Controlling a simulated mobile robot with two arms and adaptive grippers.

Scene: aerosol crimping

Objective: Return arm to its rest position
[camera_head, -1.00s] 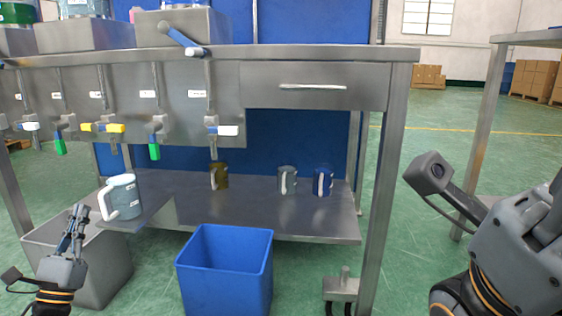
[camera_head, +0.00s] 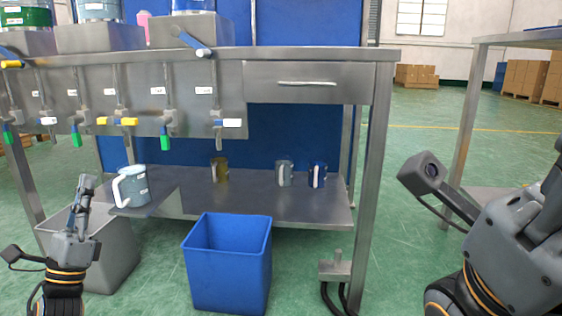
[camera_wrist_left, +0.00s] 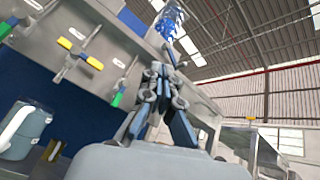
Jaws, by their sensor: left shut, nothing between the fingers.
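My left gripper (camera_head: 84,190) is at the lower left of the head view, pointing up, shut and empty. It stands in front of the grey bin and to the left of the light-blue jug, apart from the jug in the picture. In the left wrist view the closed fingers (camera_wrist_left: 158,80) point up and hold nothing. My right arm shows at the right of the head view, but its fingers cannot be made out.
The light-blue jug (camera_head: 133,188) stands on the steel bench's lower shelf (camera_head: 250,205), with several other jugs behind. A grey bin (camera_head: 118,255) and a blue bin (camera_head: 228,270) stand on the floor. Valves with coloured handles (camera_head: 165,140) hang above.

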